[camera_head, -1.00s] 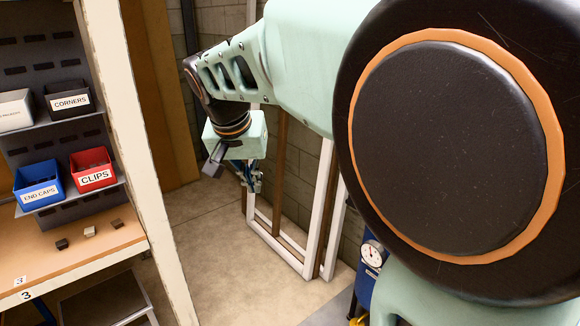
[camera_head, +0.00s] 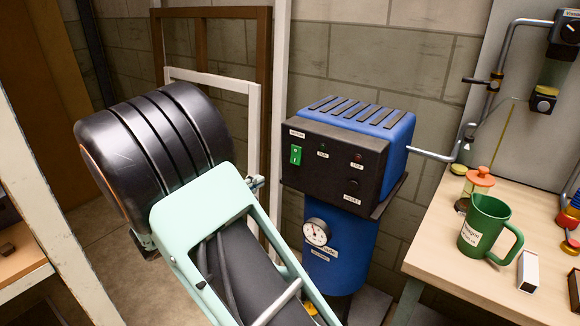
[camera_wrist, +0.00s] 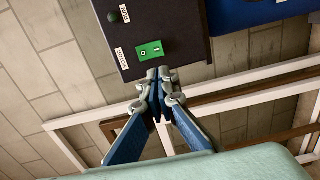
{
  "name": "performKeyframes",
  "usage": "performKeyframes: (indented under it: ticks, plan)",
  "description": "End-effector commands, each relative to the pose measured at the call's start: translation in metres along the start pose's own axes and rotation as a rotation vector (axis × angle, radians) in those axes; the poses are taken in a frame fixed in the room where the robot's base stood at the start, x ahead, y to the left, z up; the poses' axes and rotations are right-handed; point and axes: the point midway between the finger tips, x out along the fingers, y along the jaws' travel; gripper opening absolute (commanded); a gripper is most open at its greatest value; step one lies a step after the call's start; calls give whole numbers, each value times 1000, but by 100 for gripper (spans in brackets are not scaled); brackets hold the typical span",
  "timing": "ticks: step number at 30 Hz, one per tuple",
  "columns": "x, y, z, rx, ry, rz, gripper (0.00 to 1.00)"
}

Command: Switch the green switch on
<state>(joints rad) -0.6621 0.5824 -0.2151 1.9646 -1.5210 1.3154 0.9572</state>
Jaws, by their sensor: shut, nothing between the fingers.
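The green switch (camera_head: 295,155) is a small green rocker on the left of the black front panel (camera_head: 335,168) of a blue machine (camera_head: 372,124). In the wrist view the green switch (camera_wrist: 150,51) lies just beyond my fingertips, with a small label beside it. My gripper (camera_wrist: 159,72) is shut and empty, its blue fingers together and pointing at the panel's edge near the switch. I cannot tell whether the tips touch the panel. In the head view my arm hides most of my gripper.
A blue tank with a gauge (camera_head: 317,232) stands under the machine. White and brown frames (camera_head: 215,78) lean against the block wall behind. At right, a wooden bench (camera_head: 450,247) holds a green mug (camera_head: 486,228) and an orange-topped jar (camera_head: 478,186). A pipe leaves the machine's right side.

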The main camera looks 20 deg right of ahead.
Motion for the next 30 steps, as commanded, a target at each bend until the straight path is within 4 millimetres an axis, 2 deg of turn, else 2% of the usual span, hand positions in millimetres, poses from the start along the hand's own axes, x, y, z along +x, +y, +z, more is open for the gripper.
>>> performKeyframes:
  ticks: [7,11,24,30]
  plan:
    - [4,0,0,2,-2,-1,0]
    - [18,0,0,1,-3,0,0]
    - [108,0,1,2,-5,-1,0]
    - [133,0,1,2,-3,-1,0]
